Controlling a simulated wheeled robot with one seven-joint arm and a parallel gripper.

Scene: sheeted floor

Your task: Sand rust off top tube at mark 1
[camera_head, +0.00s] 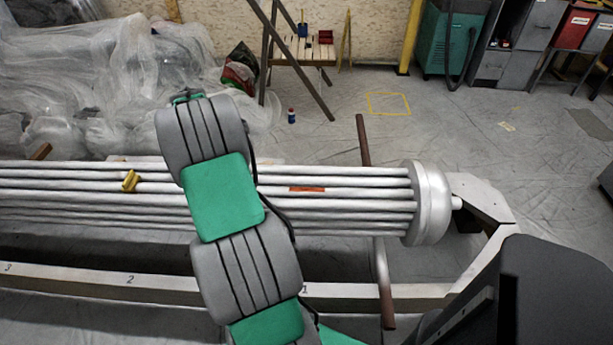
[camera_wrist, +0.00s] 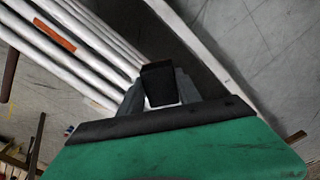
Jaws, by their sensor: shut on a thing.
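A bundle of silvery tubes (camera_head: 350,205) runs across the head view into a round end cap (camera_head: 428,205). An orange-brown rust patch (camera_head: 307,189) lies on one tube in the upper part of the bundle, above the mark "1" (camera_head: 305,289) on the front rail. The rust patch also shows in the wrist view (camera_wrist: 54,36), up and left of my gripper. My gripper (camera_wrist: 160,92) is shut on a dark block (camera_wrist: 158,78), apart from the patch. My arm hides the gripper and part of the tubes in the head view.
A yellow clamp-like piece (camera_head: 130,181) sits on the tubes at left. Brown bars (camera_head: 364,140) stick out across the bundle near the cap. Plastic sheeting (camera_head: 70,80) heaps at back left.

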